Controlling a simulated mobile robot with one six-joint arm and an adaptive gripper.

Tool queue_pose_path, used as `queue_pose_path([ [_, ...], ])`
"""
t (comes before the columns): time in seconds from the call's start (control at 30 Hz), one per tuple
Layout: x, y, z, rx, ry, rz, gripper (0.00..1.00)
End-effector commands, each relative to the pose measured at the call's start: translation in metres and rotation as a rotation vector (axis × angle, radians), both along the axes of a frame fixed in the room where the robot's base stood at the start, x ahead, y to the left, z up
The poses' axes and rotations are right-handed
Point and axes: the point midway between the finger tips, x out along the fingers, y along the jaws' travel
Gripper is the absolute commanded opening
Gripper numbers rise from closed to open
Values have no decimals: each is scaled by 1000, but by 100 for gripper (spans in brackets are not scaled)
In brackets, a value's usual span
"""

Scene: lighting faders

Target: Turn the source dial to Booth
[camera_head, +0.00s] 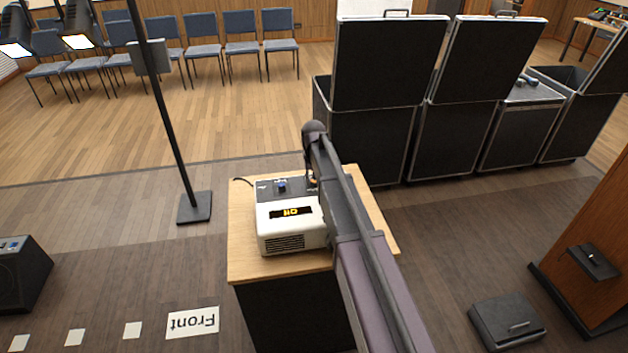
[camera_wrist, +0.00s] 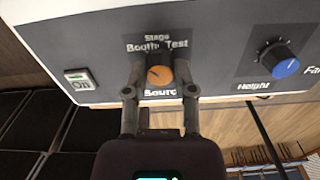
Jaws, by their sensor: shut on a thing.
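The source dial (camera_wrist: 158,76) is an orange knob on the grey panel in the wrist view, with "Sourc" readable below it. Stage is printed above it, Booth at its upper left and Test at its upper right. A short dark mark on its face appears to slant toward the upper left, the Booth side. My gripper (camera_wrist: 160,66) is shut on the dial, one finger on each side. In the head view the white control box (camera_head: 290,236) sits on a small wooden table, and my arm hides the dial.
The blue Height knob (camera_wrist: 285,59) is right of the dial and an On switch (camera_wrist: 79,80) is left. The box's display (camera_head: 291,212) shows amber characters upside down. Black cases (camera_head: 370,142) stand behind the table (camera_head: 248,268); a lamp stand (camera_head: 194,208) is to the left.

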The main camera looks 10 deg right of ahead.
Motion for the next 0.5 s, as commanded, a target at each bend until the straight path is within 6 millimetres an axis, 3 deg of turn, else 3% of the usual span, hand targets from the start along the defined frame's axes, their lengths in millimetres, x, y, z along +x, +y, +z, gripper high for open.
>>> queue_pose_path([
  [0.5, -3, 0, -1, 0, 5, 59, 0],
])
